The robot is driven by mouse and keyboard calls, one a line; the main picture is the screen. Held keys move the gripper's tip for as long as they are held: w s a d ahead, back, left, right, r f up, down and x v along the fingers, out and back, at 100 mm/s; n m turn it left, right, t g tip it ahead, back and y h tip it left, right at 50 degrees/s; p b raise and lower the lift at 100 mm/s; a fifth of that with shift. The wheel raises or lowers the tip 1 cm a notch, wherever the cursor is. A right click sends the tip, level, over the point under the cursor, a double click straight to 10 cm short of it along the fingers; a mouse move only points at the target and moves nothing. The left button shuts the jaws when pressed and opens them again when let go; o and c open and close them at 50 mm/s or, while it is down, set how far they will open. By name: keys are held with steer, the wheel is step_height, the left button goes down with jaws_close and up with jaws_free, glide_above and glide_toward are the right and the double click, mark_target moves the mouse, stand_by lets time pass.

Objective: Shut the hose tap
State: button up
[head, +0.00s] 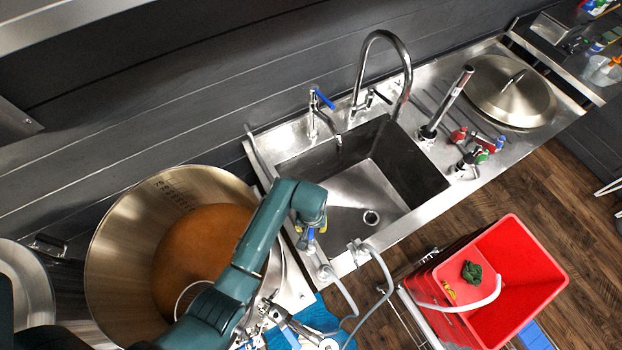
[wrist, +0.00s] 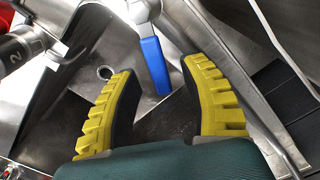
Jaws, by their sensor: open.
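The hose tap's blue lever (wrist: 154,66) shows in the wrist view, with its metal body (wrist: 136,10) at the top edge. My gripper (wrist: 165,95) is open, with a yellow-padded finger on each side of the lever's line. The lever's free end reaches into the gap between the fingers, and I see no contact. In the head view my gripper (head: 310,229) is over the left side of the sink. A small patch of blue (head: 309,238) shows beside the fingers there. My arm and gripper hide most of what is under them.
The steel sink (head: 352,190) has a tall curved faucet (head: 383,36) and another blue-handled tap (head: 323,98) behind it. A large vat (head: 118,230) stands on the left. A red crate (head: 535,255) is at the right front. Grey hoses (head: 384,275) hang at the sink's front.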

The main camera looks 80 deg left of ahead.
steer(key=shift+f, duration=0.15)
jaws_close()
